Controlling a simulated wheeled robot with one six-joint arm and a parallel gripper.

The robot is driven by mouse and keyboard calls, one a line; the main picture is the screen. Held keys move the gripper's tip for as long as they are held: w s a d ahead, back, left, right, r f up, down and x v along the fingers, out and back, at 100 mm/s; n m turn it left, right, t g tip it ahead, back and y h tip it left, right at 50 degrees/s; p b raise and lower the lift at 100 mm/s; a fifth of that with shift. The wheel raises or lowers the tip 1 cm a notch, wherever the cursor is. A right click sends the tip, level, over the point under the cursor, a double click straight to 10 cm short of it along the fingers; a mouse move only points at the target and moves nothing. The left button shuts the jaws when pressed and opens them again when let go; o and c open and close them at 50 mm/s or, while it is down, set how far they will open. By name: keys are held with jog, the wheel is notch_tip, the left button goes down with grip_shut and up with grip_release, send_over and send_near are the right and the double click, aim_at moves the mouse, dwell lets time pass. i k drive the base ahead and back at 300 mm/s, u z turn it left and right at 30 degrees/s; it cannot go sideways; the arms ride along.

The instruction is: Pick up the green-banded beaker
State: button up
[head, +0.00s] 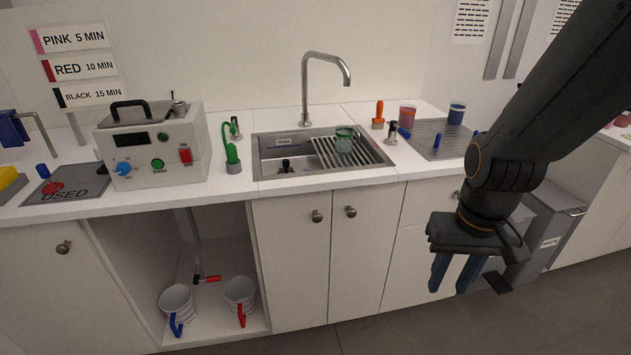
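The green-banded beaker (344,139) is a clear vessel with a green band near its top. It stands on the slatted rack (360,152) in the sink, in the head view. My gripper (452,277) hangs in front of the cabinet doors, to the right of the beaker and below the counter top. Its two blue fingers point down and stand apart with nothing between them. It is well clear of the beaker.
The tall faucet (347,72) rises behind the sink (258,157). Right of the sink, a red-banded beaker (407,115) and a blue-banded beaker (456,113) stand by a grey mat (425,148). A white control box (150,145) stands left. A grey bin (550,225) is at right.

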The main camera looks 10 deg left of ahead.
aim_at(344, 133)
jog(key=u, duration=0.6)
jog(key=i, duration=1.15)
jog(key=z, duration=1.4)
jog(key=k, duration=0.8)
jog(key=u, duration=0.8)
